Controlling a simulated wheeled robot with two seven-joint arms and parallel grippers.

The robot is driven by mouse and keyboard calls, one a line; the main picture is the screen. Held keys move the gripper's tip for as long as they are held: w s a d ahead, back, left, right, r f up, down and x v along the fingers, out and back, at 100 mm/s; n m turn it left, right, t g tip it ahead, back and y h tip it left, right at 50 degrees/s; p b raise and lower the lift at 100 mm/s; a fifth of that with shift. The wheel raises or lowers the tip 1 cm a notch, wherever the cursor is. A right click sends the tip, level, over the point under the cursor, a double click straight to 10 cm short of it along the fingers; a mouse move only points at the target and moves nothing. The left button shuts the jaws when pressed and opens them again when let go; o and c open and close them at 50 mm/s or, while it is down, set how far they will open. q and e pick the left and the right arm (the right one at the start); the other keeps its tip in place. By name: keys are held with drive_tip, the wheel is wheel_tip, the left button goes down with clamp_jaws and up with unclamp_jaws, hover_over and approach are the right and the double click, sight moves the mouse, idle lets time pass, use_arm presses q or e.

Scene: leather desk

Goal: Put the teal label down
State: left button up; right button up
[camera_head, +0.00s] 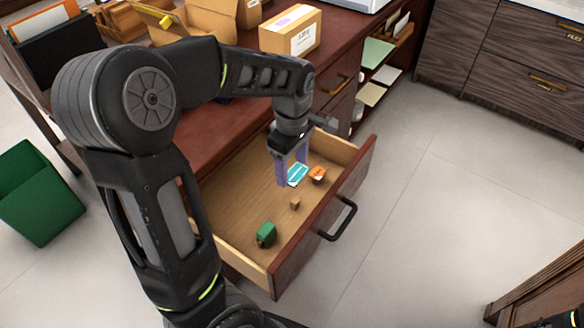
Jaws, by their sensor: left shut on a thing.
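The teal label (297,174) is a small flat teal and white piece, in the middle of the head view. My left gripper (293,180) points down over the open drawer (240,199) and is shut on the label between its purple fingers. The label appears to be at or just above the drawer floor; I cannot tell if it touches. My right gripper is not in view.
In the drawer lie an orange item (317,174), a small brown block (295,204) and a green item (266,234). The drawer front has a black handle (340,220). A cardboard box (291,31) stands on the red-brown desk (225,122). A green bin (38,195) stands at left.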

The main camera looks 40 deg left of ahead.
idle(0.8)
use_arm(q)
drive_tip(key=shift+s+r+m, duration=0.1)
drive_tip(key=shift+s+m, duration=0.05)
drive_tip(key=shift+m, duration=0.85)
drive_tip(key=shift+a+r+m, duration=0.1)
drive_tip(key=shift+r+m, duration=0.2)
drive_tip(key=shift+m, duration=0.4)
drive_tip(key=w+d+r+m+p, duration=1)
drive_tip(key=d+m+p, duration=0.2)
drive_tip(key=d+m, duration=0.1)
drive_tip(key=shift+w+d+m, duration=0.25)
drive_tip(key=shift+w+m, duration=0.05)
drive_tip(key=shift+m, duration=0.6)
